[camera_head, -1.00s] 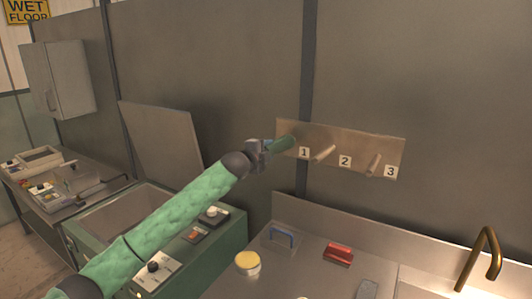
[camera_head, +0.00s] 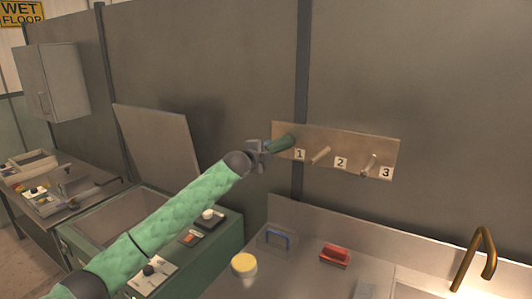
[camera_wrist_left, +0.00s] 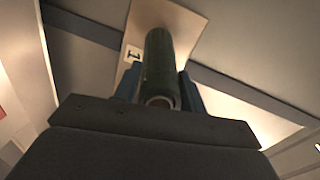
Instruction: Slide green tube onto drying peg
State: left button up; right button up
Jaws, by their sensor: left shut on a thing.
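The green tube (camera_head: 281,143) is held in my left gripper (camera_head: 265,148), in front of the left end of the peg board (camera_head: 330,141). The left wrist view shows the tube (camera_wrist_left: 159,62) between the two fingers (camera_wrist_left: 160,88), its open near end facing the camera and its far end against or close to the board (camera_wrist_left: 190,17) near label 1. The peg by label 1 is hidden; I cannot tell how far the tube is over it. The pegs by label 2 (camera_head: 320,156) and label 3 (camera_head: 368,164) are bare. My right gripper is not in view.
Below the board is a metal counter with a yellow-topped jar (camera_head: 244,264), a red-handled block (camera_head: 335,256), a blue handle (camera_head: 276,238) and a brass tap (camera_head: 480,255). A green open-lidded machine (camera_head: 215,250) stands left. The air before the bare pegs is free.

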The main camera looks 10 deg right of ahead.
pick_arm(q)
jog(key=shift+w+d, duration=0.2)
jog(key=shift+w, duration=0.05)
dwell(0.4)
jog(key=o, duration=1.3)
jog(key=shift+a+f, duration=0.1)
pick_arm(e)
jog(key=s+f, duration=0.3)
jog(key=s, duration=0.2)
pick_arm(q)
jog(key=shift+s+a+b, duration=0.15)
jog(key=shift+s+b, duration=0.15)
jog(key=b+v, duration=0.3)
jog(key=v, duration=0.4)
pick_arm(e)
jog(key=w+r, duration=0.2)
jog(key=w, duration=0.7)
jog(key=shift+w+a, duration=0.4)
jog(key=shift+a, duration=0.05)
